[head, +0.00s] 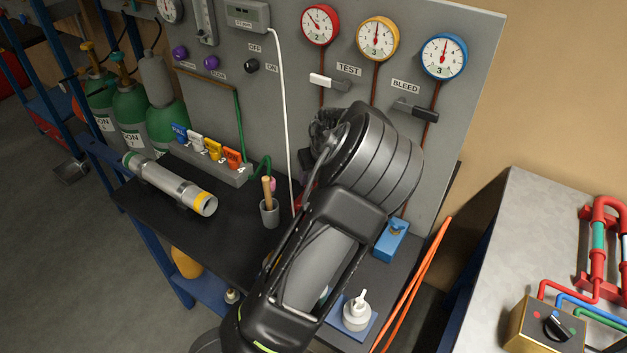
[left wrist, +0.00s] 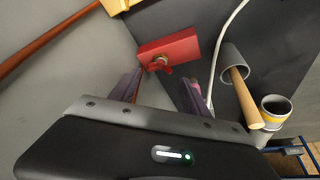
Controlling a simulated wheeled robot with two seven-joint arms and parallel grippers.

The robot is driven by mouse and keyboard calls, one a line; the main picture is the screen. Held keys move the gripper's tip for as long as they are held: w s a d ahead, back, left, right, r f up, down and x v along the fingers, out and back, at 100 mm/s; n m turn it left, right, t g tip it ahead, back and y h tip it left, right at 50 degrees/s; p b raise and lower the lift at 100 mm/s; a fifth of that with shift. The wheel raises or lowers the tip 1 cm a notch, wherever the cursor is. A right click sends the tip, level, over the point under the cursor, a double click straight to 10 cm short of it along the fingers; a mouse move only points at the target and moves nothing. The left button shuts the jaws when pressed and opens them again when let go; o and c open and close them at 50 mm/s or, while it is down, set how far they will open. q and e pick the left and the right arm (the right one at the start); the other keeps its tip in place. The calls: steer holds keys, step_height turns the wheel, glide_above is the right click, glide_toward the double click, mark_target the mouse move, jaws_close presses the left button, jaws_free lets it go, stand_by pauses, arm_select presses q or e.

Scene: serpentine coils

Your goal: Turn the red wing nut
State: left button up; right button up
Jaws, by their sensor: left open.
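The red wing nut (left wrist: 166,69) sits on a brass stud on the front of a red block (left wrist: 178,46) in the left wrist view. My left gripper (left wrist: 160,84) is open, its two fingers spread either side of the nut's line. The nut appears ahead of the fingertips and between them, with no contact visible. In the head view my left arm covers the nut and most of the red block; the gripper itself is largely hidden behind the arm. My right gripper is in neither view.
A grey cup (head: 269,213) with a wooden handle stands left of my arm, near a white hose (head: 283,110). A blue block (head: 391,240) with a wing nut and a white bottle (head: 356,312) are on the right. A pipe cylinder (head: 170,183) lies on the dark bench.

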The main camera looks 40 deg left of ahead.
arm_select(q)
steer(key=x, duration=0.5)
steer(key=shift+p, duration=0.3)
steer(key=shift+c, duration=0.2)
steer(key=shift+r, duration=0.1)
steer(key=c, duration=1)
